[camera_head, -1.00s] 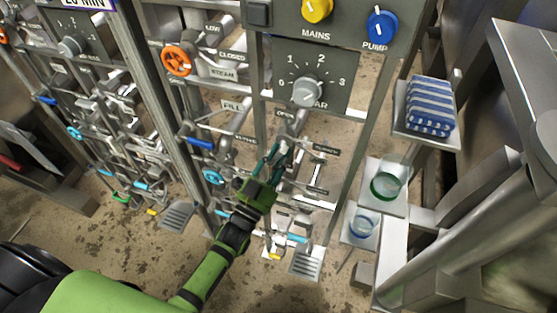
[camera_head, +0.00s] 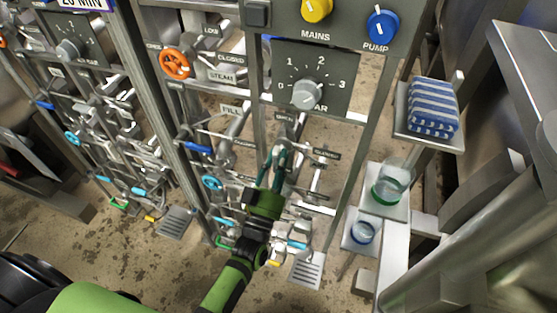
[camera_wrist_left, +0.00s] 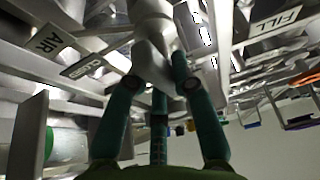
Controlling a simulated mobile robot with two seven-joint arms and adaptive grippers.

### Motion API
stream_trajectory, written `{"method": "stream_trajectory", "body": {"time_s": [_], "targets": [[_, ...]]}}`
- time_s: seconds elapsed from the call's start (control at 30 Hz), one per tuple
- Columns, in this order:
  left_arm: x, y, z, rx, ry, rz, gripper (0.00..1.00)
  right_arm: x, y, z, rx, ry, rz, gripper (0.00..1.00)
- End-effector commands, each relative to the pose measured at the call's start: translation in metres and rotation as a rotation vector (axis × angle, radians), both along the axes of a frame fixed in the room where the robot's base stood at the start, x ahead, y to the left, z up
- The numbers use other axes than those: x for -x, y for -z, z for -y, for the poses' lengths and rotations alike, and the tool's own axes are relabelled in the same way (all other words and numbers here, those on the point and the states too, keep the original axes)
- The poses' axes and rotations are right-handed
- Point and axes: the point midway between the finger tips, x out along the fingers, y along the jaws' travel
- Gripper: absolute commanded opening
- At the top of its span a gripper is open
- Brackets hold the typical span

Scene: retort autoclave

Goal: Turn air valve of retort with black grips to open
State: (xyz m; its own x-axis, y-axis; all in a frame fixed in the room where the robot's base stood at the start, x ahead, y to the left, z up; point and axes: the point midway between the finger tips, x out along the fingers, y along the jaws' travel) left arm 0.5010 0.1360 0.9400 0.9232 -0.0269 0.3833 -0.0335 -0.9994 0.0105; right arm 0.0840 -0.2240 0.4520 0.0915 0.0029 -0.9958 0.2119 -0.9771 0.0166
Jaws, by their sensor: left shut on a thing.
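My left gripper (camera_head: 279,152) is in the middle of the head view, under the gauge panel, with its green fingers pointing up and away. It is shut on the pale grey handle of the air valve (camera_wrist_left: 152,62). In the left wrist view the handle sits between the fingertips (camera_wrist_left: 158,82). A plate reading AIR (camera_wrist_left: 47,42) and a smaller position plate (camera_wrist_left: 82,68) are beside it on the left. In the head view the fingers hide most of the valve, so its exact angle is unclear. Black grips cannot be made out. My right gripper is not in view.
A gauge panel (camera_head: 340,68) with a grey knob (camera_head: 307,93) is above. Pipes and levers crowd around my gripper. Shelves with a striped cloth (camera_head: 432,105) and glass jars (camera_head: 392,183) are at right.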

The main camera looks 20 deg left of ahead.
Motion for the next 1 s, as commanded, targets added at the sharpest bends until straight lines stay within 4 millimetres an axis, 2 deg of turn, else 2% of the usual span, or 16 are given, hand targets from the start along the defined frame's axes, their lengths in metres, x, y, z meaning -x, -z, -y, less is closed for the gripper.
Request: {"method": "stream_trajectory", "body": {"time_s": [0.33,0.37,0.4,0.77,0.87,1.0], "targets": [[0.000,-0.001,0.000,0.010,0.001,0.000,0.00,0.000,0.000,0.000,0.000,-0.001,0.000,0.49],[0.000,-0.001,0.000,0.011,0.001,0.000,0.37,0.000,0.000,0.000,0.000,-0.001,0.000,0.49],[0.000,-0.001,0.000,0.010,0.001,0.000,0.49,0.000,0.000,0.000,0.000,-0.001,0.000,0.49],[0.002,0.001,0.000,0.005,0.001,-0.001,0.49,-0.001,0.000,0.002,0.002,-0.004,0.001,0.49],[0.010,0.005,0.000,0.005,0.001,-0.003,0.49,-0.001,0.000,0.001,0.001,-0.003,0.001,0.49],[0.033,0.015,-0.001,0.006,0.001,-0.005,0.49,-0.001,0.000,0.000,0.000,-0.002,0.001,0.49]]}}
